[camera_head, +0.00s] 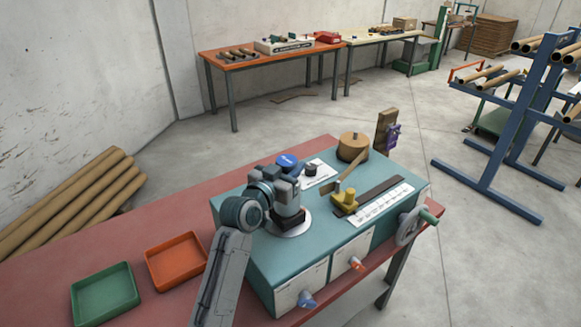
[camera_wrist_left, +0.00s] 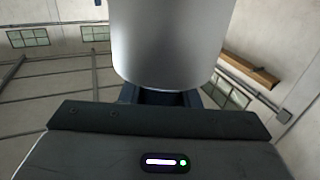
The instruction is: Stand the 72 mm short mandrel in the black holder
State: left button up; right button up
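My left arm comes up from the bottom of the head view. Its gripper (camera_head: 290,217) is over a pale metal disc (camera_head: 286,230) on the teal machine top. The fingertips are hidden there. In the left wrist view a large smooth grey metal cylinder (camera_wrist_left: 172,40), perhaps the short mandrel, stands right in front of the dark gripper housing (camera_wrist_left: 160,122). The fingers are not clear, so I cannot tell whether they grip it. A small black round piece (camera_head: 310,170), perhaps the black holder, sits on a white plate (camera_head: 322,178) behind the gripper. My right gripper is out of view.
The teal machine (camera_head: 232,230) stands on a red bench (camera_head: 130,235). A yellow block (camera_head: 346,201), a dark strip and a white scale lie right of the gripper. A brown round block (camera_head: 352,147) is behind. Green (camera_head: 105,293) and orange (camera_head: 176,261) trays are at left.

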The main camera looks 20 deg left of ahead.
pick_arm(q)
jog(key=o, duration=0.4)
jog(key=shift+o, duration=0.2)
jog(key=shift+s, duration=0.1)
jog(key=shift+s+a+f, duration=0.1)
jog(key=shift+s+f, duration=0.05)
jog(key=shift+s, duration=0.15)
jog(key=b+v, duration=0.3)
jog(key=v, duration=0.7)
jog(key=shift+r, duration=0.25)
jog(key=shift+f, duration=0.1)
